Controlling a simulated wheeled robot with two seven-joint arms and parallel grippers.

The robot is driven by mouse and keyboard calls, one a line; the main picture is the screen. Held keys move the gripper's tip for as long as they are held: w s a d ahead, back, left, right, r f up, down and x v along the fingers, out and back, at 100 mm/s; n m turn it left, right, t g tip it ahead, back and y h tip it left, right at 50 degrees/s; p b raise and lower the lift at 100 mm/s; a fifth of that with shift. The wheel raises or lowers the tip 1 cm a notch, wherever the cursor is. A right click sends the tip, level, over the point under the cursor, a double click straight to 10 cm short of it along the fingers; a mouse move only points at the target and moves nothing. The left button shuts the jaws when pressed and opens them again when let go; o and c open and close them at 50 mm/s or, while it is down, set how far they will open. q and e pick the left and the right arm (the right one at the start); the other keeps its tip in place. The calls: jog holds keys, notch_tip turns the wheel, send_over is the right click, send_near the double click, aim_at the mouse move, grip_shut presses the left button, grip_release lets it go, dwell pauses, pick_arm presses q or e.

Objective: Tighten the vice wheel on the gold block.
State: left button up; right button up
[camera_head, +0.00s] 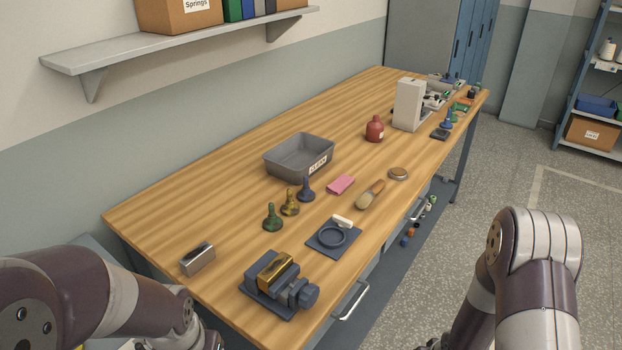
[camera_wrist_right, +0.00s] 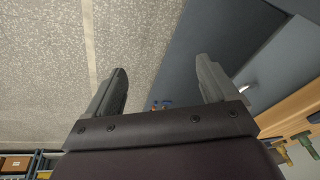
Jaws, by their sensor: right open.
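A dark blue-grey vice (camera_head: 258,291) stands at the near edge of the wooden table in the head view. The gold block (camera_head: 272,267) sits between its jaws, roughly level. The vice wheel (camera_head: 308,295) is a dark round knob at the vice's right end, facing the table's front edge. Whether the jaws press on the block cannot be told. My right gripper (camera_wrist_right: 162,82) is open and empty in the right wrist view, over the floor and apart from the vice.
A silver block (camera_head: 198,260) lies left of the vice. A dark tray with a ring (camera_head: 331,236) is behind it, near several bobbin-like pieces (camera_head: 272,217). A grey bin (camera_head: 299,156) stands farther back. A drawer handle (camera_head: 352,302) juts out below the front edge.

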jog(key=s+a+r+n+g, duration=0.1)
jog(key=s+a+r, duration=0.25)
jog(key=r, duration=0.55)
jog(key=s+a+r+n, duration=0.1)
jog(key=s+a+r, duration=0.25)
jog(key=r, duration=0.45)
jog(key=w+d+f+t+h+b, duration=0.1)
jog(key=w+d+f+b, duration=0.1)
jog(key=d+f+b, duration=0.35)
jog(key=w+d+f+h+b, duration=0.1)
jog(key=d+f+b, duration=0.1)
jog(key=f+b, duration=0.65)
jog(key=w+d+f+n+t, duration=0.1)
jog(key=w+f+n+t, duration=0.15)
jog(key=w+f, duration=0.2)
jog(key=n+t+y+b, duration=0.4)
jog(key=n+y, duration=0.5)
jog(key=y, duration=0.7)
send_near(314, 299)
jog(key=shift+t, duration=0.65)
jog(key=x, duration=0.9)
jog(key=shift+s+a+f+p, duration=0.15)
jog(key=shift+a+p, duration=0.25)
jog(key=c, duration=1.1)
